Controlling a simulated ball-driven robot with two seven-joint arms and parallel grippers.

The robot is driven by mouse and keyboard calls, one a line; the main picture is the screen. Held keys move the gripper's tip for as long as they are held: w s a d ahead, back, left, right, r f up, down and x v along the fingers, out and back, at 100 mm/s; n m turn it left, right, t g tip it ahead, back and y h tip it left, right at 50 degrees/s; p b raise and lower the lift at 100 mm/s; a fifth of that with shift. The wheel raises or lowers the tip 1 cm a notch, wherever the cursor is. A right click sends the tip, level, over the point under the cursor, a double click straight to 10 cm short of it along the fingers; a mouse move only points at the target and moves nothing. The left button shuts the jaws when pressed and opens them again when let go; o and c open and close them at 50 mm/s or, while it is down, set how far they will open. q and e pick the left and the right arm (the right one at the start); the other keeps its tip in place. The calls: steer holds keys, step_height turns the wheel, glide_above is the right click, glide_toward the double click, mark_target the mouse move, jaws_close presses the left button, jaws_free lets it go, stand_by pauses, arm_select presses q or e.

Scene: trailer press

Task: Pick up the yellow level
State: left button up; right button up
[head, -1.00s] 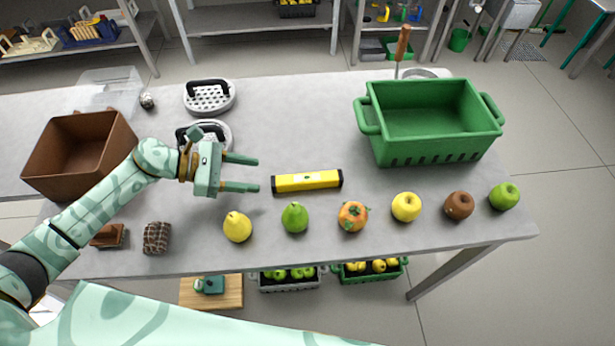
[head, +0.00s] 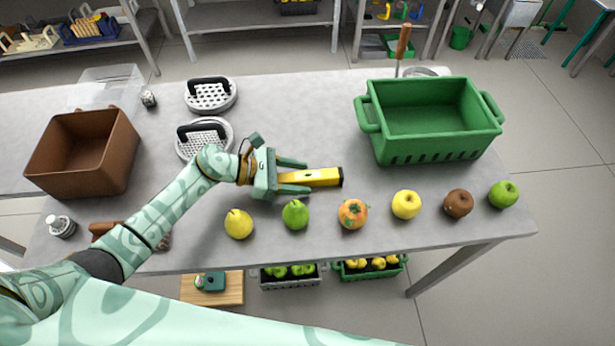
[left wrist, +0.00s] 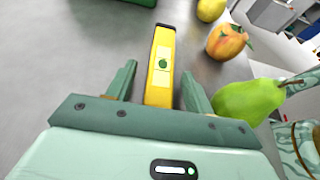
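The yellow level (head: 318,177) lies flat on the grey table in the head view, its left part hidden by my left gripper. My left gripper (head: 293,177) is open, with one finger on the far side and one on the near side of the level's left part. In the left wrist view the level (left wrist: 161,70) runs away between the two fingers (left wrist: 158,88), with a visible gap on each side. I cannot tell the gripper's exact height over the table. My right gripper is not in view.
A green pear (head: 295,214) lies close to the near finger. A yellow pear (head: 238,224), an orange-red fruit (head: 353,213) and several apples line the near edge. A green crate (head: 430,152) stands back right, a brown box (head: 80,152) left. Two graters lie behind the arm.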

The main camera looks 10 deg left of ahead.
arm_select(q)
steer(key=c, duration=1)
steer(key=shift+r, duration=0.15)
